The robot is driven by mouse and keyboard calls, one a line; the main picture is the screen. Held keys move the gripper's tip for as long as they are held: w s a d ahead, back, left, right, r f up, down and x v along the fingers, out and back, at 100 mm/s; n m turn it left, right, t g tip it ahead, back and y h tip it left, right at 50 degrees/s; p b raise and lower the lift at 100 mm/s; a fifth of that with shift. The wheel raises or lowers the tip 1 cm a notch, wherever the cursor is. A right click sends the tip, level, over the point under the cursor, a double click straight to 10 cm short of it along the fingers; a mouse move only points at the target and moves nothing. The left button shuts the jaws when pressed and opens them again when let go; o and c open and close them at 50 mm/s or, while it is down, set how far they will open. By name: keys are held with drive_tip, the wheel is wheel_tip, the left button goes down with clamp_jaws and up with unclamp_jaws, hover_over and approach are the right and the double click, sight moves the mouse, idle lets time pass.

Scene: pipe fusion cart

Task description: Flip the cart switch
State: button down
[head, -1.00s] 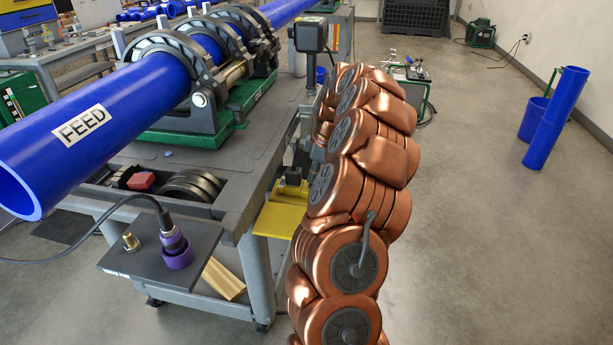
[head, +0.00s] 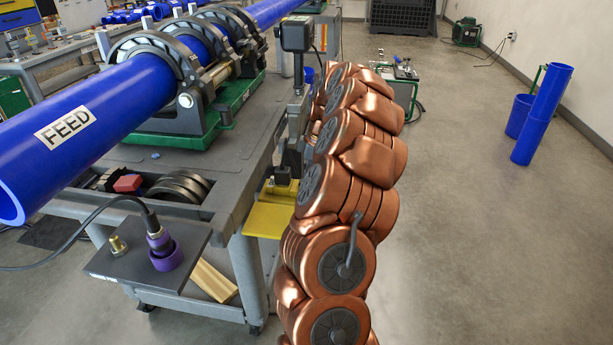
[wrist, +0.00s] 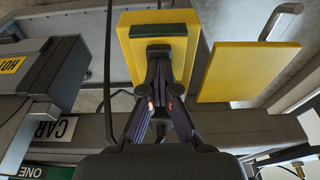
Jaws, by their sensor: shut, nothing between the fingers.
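The cart switch appears to be the yellow box (wrist: 131,45) with a dark green strip (wrist: 160,29) at the top centre of the wrist view. A dark part at the middle of its face lies under my fingertips; I cannot tell the lever from the fingers. My gripper (wrist: 158,68) is shut, its fingertips in front of the box face; contact is unclear. The grey cart (head: 232,170) carries a blue pipe marked FEED (head: 110,105).
A flat yellow plate (wrist: 245,72) is right of the box in the wrist view; it also shows in the head view (head: 268,220). A grey housing (wrist: 50,75) and a black cable (wrist: 108,60) are at left. Floor right of the cart is open, with blue pipes (head: 543,115) beyond.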

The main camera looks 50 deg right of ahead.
drive_tip(key=shift+r, duration=0.45)
drive_tip(key=s+d+v, duration=0.1)
drive_tip(key=s+v, duration=0.1)
drive_tip(key=v, duration=1.1)
drive_tip(key=shift+f+p, duration=0.25)
drive_tip(key=shift+p, duration=0.05)
drive_tip(key=shift+w, duration=0.1)
